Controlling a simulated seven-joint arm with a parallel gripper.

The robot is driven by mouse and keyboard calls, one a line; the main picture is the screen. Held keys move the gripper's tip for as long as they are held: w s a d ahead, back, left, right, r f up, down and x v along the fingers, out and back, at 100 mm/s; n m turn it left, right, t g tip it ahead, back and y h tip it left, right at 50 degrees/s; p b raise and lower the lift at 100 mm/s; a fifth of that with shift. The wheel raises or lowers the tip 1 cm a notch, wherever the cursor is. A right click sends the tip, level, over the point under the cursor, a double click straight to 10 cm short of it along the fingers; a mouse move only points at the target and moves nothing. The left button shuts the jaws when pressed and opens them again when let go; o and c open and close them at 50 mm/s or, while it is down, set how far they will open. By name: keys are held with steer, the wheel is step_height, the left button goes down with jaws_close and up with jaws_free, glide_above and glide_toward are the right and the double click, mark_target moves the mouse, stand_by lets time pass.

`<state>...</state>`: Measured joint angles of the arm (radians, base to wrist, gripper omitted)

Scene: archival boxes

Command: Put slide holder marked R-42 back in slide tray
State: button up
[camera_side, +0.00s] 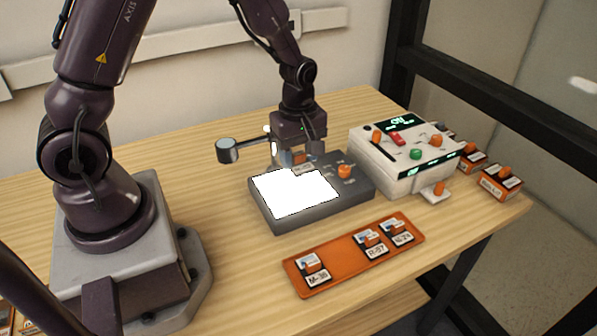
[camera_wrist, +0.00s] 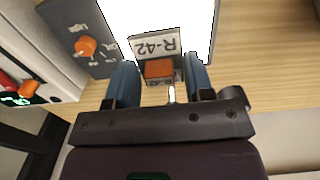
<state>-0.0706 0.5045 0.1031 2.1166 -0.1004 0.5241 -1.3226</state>
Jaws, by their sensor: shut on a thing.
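The slide holder marked R-42 (camera_wrist: 157,47) is between the fingers of my gripper (camera_wrist: 160,75) in the wrist view, its label upside down and its orange knob between the blue fingers. My gripper (camera_side: 298,158) is shut on it, at the back edge of the light box (camera_side: 265,210) in the side view. I cannot tell whether the holder touches the lit panel. The orange slide tray (camera_side: 338,267) lies in front of the light box. It holds M-38 (camera_side: 313,270) at its left, and R-57 (camera_side: 371,242) and another holder (camera_side: 397,231) at its right. A bare gap lies between M-38 and R-57.
A white control unit (camera_side: 405,160) with knobs and green displays stands right of the light box. Small boxes with orange knobs (camera_side: 499,184) sit at the table's right edge. Bare wood surrounds the tray.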

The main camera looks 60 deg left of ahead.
steer(key=d+r+m, duration=0.1)
steer(key=d, duration=0.3)
glide_above(343, 258)
step_height(343, 258, down, 5)
steer(key=shift+f+n, duration=0.3)
steer(key=shift+n, duration=0.2)
steer(key=shift+f, duration=1.15)
steer(key=shift+f, duration=0.1)
steer(key=shift+f, duration=0.8)
steer(key=shift+f, duration=0.8)
